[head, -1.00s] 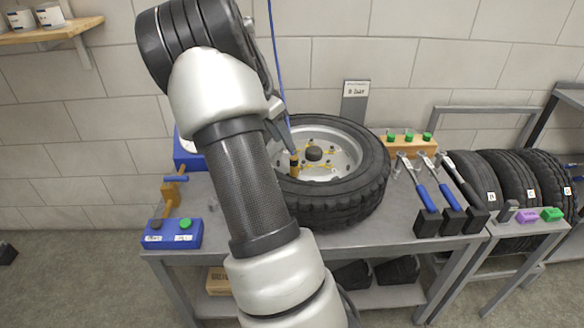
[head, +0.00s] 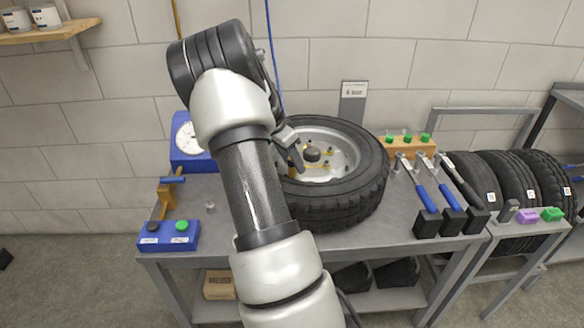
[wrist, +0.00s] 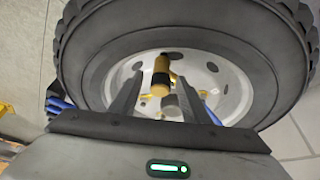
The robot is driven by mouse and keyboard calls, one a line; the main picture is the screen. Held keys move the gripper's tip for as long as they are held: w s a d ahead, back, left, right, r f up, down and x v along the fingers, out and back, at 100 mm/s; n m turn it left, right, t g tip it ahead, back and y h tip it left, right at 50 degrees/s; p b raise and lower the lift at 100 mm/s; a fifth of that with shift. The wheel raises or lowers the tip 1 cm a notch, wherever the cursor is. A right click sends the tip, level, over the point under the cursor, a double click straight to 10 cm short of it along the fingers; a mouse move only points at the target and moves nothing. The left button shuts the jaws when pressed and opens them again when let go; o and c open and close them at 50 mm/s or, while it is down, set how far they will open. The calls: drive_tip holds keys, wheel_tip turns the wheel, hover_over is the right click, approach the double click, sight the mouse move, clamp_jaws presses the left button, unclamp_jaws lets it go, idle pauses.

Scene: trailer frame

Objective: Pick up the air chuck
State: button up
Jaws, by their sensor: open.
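The air chuck, seemingly the orange cylinder with a black band (wrist: 161,79), shows in the wrist view in front of the wheel. My gripper (head: 297,160) is over the left part of the wheel rim in the head view. In the wrist view its fingers (wrist: 158,80) are open, one on each side of the orange cylinder. I see no clear contact, and cannot tell how deep the cylinder sits between them. A blue hose (head: 270,50) hangs down behind my arm.
The tyre (head: 340,208) lies flat on the grey workbench (head: 395,230). A blue button box (head: 168,236) and a blue gauge unit (head: 187,150) stand left. Blue-handled tools (head: 427,198) and a wooden block with green-topped pieces (head: 412,146) stand right. More tyres (head: 510,180) are racked far right.

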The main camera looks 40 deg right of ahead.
drive_tip(key=shift+c, duration=0.4)
clamp_jaws()
drive_tip(key=shift+r, duration=0.15)
